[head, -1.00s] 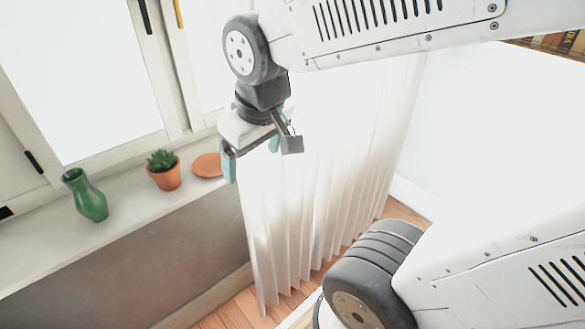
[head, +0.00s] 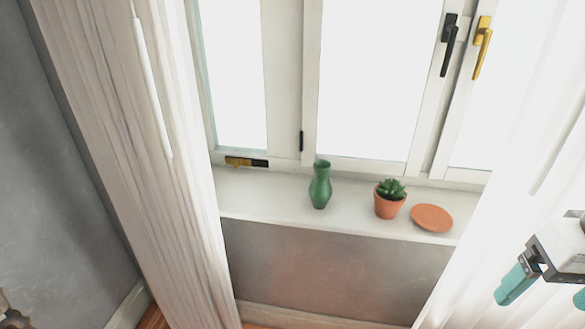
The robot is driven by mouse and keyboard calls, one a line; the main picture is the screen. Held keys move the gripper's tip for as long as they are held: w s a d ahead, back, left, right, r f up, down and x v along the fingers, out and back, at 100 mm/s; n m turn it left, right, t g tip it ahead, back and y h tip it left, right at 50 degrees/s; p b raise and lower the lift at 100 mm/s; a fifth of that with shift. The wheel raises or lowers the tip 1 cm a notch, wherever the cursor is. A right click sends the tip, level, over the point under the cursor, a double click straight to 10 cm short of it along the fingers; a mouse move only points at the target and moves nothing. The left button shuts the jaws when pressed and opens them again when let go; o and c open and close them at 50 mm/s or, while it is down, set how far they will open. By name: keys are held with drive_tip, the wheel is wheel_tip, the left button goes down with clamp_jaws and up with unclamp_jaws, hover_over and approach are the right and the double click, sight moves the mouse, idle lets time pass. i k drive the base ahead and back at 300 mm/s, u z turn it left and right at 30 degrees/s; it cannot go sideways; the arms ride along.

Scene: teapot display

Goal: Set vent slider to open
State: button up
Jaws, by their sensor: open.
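The vent slider (head: 246,162) is a small dark strip with a brass-coloured part on its left, set low on the frame of the left window pane, just above the sill. It is small in the picture, and I cannot tell its exact setting. My gripper (head: 548,290) is at the right edge of the head view, partly cut off, with teal fingertips apart and nothing between them. It is in front of the right curtain, far to the right of the slider and not touching it.
On the white windowsill (head: 265,200) stand a green vase (head: 320,186), a potted succulent (head: 389,200) and a terracotta saucer (head: 431,218). A curtain (head: 135,180) hangs left of the window. A black handle (head: 448,45) and a brass handle (head: 482,45) are on the window frames.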

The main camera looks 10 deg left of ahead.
sight(236, 162)
drive_tip(key=u, duration=0.5)
drive_tip(key=i, duration=0.85)
drive_tip(key=u, duration=0.65)
